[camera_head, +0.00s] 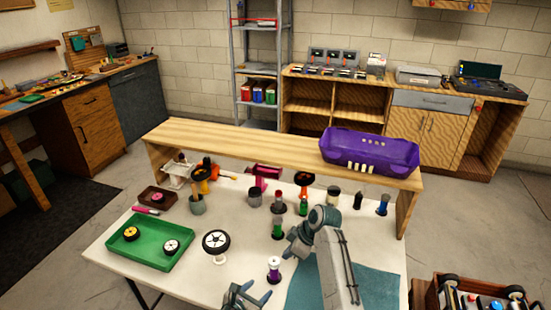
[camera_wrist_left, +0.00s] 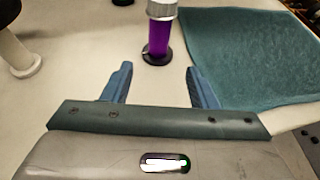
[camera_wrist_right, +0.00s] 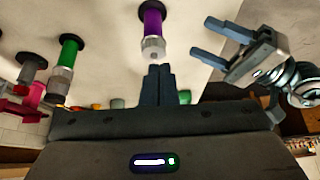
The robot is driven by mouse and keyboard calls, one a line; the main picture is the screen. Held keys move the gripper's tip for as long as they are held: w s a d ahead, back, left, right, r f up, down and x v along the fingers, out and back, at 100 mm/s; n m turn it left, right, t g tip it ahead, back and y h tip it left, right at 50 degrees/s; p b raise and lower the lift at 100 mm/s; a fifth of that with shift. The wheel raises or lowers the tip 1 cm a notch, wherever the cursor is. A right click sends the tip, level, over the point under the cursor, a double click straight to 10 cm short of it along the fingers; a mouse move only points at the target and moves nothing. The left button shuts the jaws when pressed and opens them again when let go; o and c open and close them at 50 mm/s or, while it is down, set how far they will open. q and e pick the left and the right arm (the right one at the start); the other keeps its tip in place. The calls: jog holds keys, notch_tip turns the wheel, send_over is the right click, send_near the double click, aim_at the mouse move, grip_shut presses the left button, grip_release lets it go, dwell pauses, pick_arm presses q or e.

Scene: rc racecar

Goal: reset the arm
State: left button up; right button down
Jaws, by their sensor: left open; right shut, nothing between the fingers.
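My left gripper (camera_head: 245,296) is at the bottom of the head view, over the front of the white table. Its two blue fingers are apart and empty in the left wrist view (camera_wrist_left: 158,85). My right gripper (camera_head: 288,254) is above and to its right in the head view, partly hidden by its own arm. Its fingers are together and empty in the right wrist view (camera_wrist_right: 159,82). A purple-bodied container with a pale top (camera_head: 273,268) stands upright on a dark base between the grippers, apart from both. It also shows in the left wrist view (camera_wrist_left: 160,38) and right wrist view (camera_wrist_right: 152,25).
A teal mat (camera_head: 380,285) lies at right. A green tray (camera_head: 185,250) with small wheels and a wheel on a white stand (camera_head: 216,241) are at left. Several bottles and cups stand behind, before a wooden shelf (camera_head: 250,145) bearing a purple car body (camera_head: 370,152).

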pick_arm(q)
jog(key=shift+s+a+r, duration=0.15)
jog(key=shift+s+a, duration=0.05)
jog(key=shift+s, duration=0.1)
